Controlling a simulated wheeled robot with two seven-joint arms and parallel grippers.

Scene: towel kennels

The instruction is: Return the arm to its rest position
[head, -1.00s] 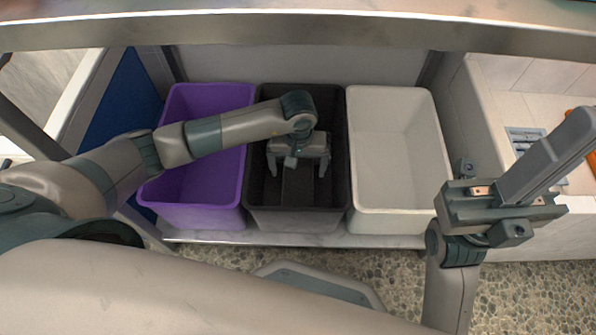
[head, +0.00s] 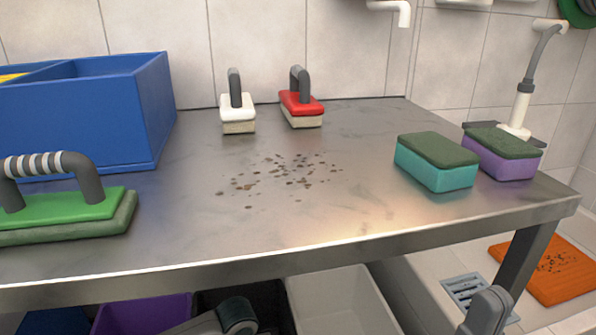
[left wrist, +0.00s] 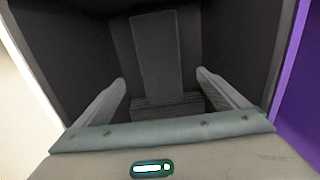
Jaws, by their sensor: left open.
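My left gripper (left wrist: 160,90) shows in the left wrist view, with its two fingers spread apart. It points down into a black bin (left wrist: 245,40). A dark grey flat piece (left wrist: 155,50) lies in the bin beyond the fingers; I cannot tell what it is. In the head view, only part of my left arm (head: 232,315) shows at the bottom, below the table edge; its gripper is hidden there. A tip of my right gripper (head: 487,310) shows at the lower right of the head view. The rest of it is out of the frame.
Purple (head: 140,315) and white (head: 335,300) bins stand below.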

